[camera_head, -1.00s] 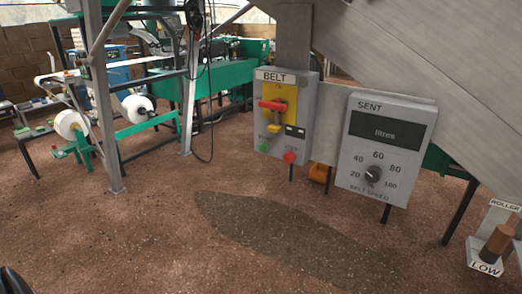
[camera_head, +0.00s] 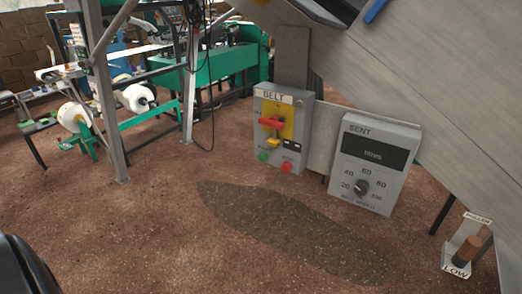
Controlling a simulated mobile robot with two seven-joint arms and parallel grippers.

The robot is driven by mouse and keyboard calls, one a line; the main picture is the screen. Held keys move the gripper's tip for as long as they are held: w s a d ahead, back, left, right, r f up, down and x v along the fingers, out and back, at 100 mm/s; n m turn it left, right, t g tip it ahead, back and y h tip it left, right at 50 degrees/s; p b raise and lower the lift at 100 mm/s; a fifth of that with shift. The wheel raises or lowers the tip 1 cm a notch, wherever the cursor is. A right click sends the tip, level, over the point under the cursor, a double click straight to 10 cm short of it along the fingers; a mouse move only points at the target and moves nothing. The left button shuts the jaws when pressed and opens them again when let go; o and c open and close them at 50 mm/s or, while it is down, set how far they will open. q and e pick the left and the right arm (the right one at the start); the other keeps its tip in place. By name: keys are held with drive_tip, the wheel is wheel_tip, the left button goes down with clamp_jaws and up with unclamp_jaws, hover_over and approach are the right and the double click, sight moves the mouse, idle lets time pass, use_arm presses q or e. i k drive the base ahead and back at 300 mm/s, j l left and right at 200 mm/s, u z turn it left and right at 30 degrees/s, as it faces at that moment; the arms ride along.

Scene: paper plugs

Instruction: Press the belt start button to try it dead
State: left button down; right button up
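Neither gripper's fingers show. A dark rounded shape at the lower left seems to be part of my arm. Nothing touches the box.
The SENT panel (camera_head: 372,175) with a blank-looking "litres" display and speed dial is right of the box. The floor in front, with a dark patch (camera_head: 290,235), is clear.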

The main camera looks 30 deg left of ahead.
sight(263, 156)
drive_tip(key=i+j+u, duration=0.15)
drive_tip(key=i+j, duration=0.6)
drive_tip(key=i, duration=0.05)
